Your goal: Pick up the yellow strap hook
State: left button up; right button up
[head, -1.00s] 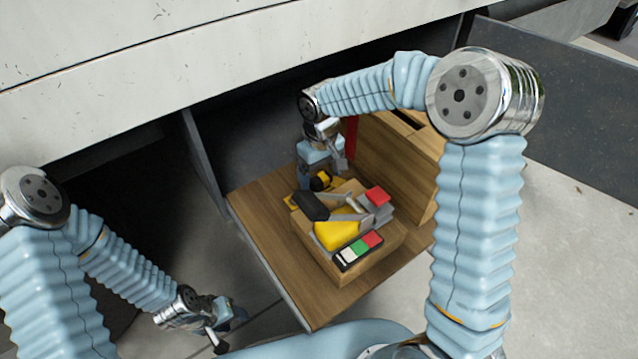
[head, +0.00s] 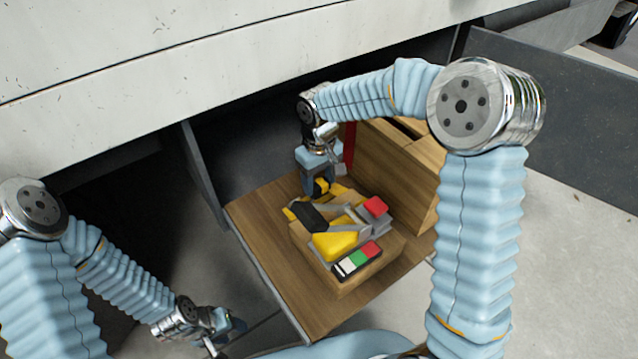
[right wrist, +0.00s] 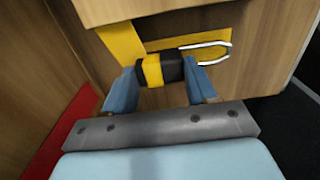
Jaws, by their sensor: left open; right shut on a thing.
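The yellow strap hook (right wrist: 152,72) has a yellow and black body, a yellow strap and a pale wire hook (right wrist: 212,48). In the right wrist view my right gripper (right wrist: 162,88) is shut on its body, one finger on each side. In the head view the held body (head: 320,187) shows at my right gripper (head: 318,182), just behind the wooden box of tools; the strap is mostly hidden there. My left gripper (head: 228,328) is open and empty at the lower left, away from the box.
The open wooden box (head: 340,280) holds a yellow piece, a black-handled tool and a red, green and white item. It stands on a wooden board (head: 262,235). A taller wooden case (head: 395,165) stands behind right, beside a red object (head: 350,143). A grey panel borders the left.

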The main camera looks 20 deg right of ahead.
jog(key=s+a+r, duration=1)
jog(key=r, duration=0.1)
jog(key=shift+r+p, duration=0.25)
jog(key=shift+p, duration=0.05)
dwell(0.3)
